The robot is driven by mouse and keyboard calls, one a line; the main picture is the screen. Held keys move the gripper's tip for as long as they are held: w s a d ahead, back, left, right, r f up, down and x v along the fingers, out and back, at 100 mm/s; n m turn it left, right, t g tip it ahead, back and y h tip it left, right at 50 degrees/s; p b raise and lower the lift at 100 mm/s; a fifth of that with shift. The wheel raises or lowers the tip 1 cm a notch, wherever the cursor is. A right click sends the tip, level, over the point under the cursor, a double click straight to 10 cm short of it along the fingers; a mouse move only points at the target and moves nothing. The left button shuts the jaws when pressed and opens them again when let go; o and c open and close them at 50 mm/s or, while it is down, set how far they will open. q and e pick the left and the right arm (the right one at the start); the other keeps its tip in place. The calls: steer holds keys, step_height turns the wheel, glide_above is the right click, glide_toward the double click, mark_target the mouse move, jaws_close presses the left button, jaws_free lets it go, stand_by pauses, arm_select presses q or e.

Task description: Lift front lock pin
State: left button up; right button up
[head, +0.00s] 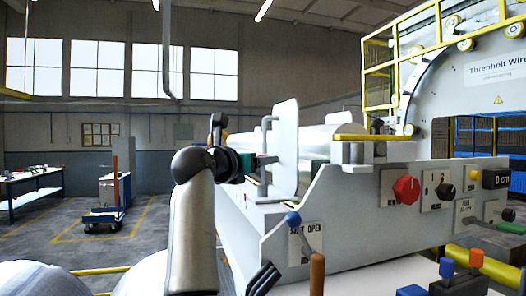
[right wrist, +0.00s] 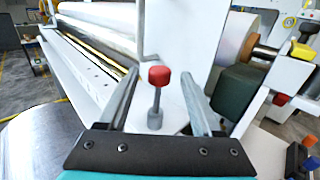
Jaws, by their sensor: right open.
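The front lock pin, a grey stem with a red cap (right wrist: 158,76), stands upright in the right wrist view in front of a white plate. My right gripper (right wrist: 160,92) is open, with one finger on each side of the pin in the picture. I see no finger contact with it. In the head view my right gripper (head: 266,160) is beside the upright white plate (head: 285,148) on the machine, and the pin cannot be made out there.
A dark green block (right wrist: 236,94) is close to the right finger. A long silver roller (right wrist: 103,38) runs along the left. In the head view the panel has a red knob (head: 405,190) and several levers. The floor to the left is mostly clear around a cart (head: 103,215).

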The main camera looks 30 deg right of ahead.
steer(key=shift+p+x, duration=0.3)
steer(key=shift+x, duration=0.95)
steer(key=shift+c, duration=0.4)
jaws_close()
